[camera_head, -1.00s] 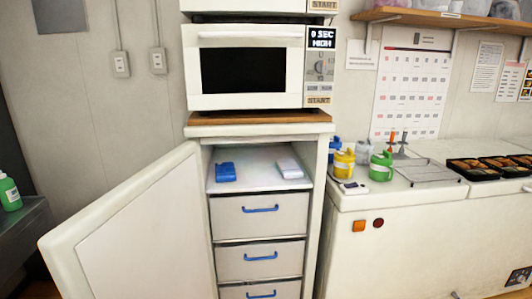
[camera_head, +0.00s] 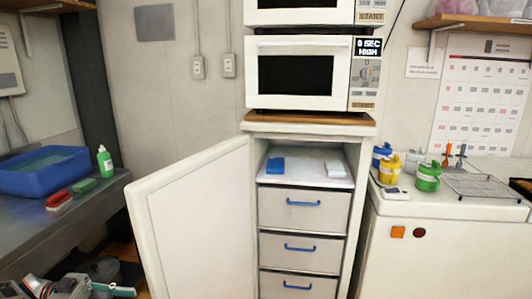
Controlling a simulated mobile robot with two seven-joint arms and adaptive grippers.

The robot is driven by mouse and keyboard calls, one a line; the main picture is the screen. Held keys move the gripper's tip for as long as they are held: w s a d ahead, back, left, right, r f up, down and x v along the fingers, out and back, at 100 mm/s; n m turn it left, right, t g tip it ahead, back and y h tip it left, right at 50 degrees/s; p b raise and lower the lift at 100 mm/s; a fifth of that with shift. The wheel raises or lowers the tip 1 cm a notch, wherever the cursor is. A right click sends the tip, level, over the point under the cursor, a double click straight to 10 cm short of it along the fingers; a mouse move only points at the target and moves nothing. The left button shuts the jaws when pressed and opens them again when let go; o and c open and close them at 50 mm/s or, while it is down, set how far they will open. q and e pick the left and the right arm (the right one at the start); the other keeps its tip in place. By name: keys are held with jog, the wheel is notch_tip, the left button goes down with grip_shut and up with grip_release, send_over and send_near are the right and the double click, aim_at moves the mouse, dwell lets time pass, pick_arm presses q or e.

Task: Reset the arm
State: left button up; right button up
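Mechanical parts (camera_head: 62,287) in grey, white and copper show at the bottom left corner of the head view, cut off by the frame edge. They look like my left arm and hand, but I cannot make out the fingers clearly. My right arm and gripper are not in view. The task names no other object.
A white cabinet door (camera_head: 195,215) stands wide open to the left of a cabinet with drawers (camera_head: 303,210). A microwave (camera_head: 350,75) sits above it. A sink counter (camera_head: 30,215) with a blue basin (camera_head: 48,172) is at left, a white freezer (camera_head: 450,225) at right.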

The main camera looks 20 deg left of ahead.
pick_arm(q)
jog(key=w+d+f+n+t+y, duration=0.2)
jog(key=d+f+n+t+y, duration=0.3)
jog(key=d+f, duration=1.35)
jog(key=s+d+f+n+g+y+p, duration=0.1)
jog(key=s+d+f+n+y, duration=0.1)
jog(key=d+y, duration=0.2)
jog(key=s+d+f+n+y, duration=0.2)
jog(key=s+d+y, duration=0.1)
jog(key=d, duration=0.6)
jog(key=shift+s+d+n+g+y+p, duration=0.3)
jog(key=shift+d+g+y+p, duration=0.1)
jog(key=shift+y, duration=0.5)
